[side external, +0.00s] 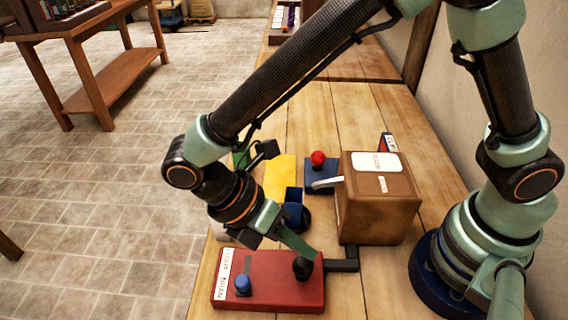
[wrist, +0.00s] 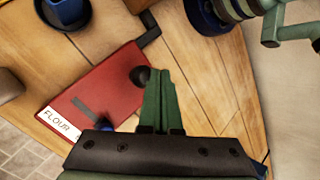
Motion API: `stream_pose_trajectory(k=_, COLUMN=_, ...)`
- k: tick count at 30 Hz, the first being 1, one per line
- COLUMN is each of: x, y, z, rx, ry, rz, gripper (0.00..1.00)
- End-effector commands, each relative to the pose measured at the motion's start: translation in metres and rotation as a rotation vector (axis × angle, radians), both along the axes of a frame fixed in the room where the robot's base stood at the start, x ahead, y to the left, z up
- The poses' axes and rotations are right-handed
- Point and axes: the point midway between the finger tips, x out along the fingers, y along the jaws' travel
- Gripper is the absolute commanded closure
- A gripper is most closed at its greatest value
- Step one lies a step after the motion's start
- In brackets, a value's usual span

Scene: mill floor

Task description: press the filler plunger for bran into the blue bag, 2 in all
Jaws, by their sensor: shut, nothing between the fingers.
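A red filler box (side external: 262,291) lies on the wooden bench, with a white label strip at its left end; "FLOUR" reads in the wrist view. A blue knob (side external: 243,284) and a black knob (side external: 303,268) stand on its top. I cannot tell which knob is for bran. My gripper (side external: 313,254) is shut and empty, its tips close to the black knob; contact is unclear. In the wrist view the black knob (wrist: 140,76) is just left of the fingertips (wrist: 158,74). The blue bag (side external: 293,203) stands behind the red box, partly hidden by my wrist.
A blue base with a red knob (side external: 318,158) and a yellow item (side external: 280,178) lie beyond. Clear bench runs along the far side.

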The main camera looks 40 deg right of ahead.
Motion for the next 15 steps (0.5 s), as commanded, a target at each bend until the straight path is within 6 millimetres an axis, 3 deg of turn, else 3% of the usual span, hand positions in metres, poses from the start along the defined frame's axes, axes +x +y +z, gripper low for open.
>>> stream_pose_trajectory(k=8, x=0.000, y=0.000, z=0.002, rx=0.000, ry=0.000, rz=0.000, gripper=1.00)
stream_pose_trajectory(k=15, x=0.000, y=0.001, z=0.022, rx=0.002, ry=-0.002, rz=0.000, gripper=1.00)
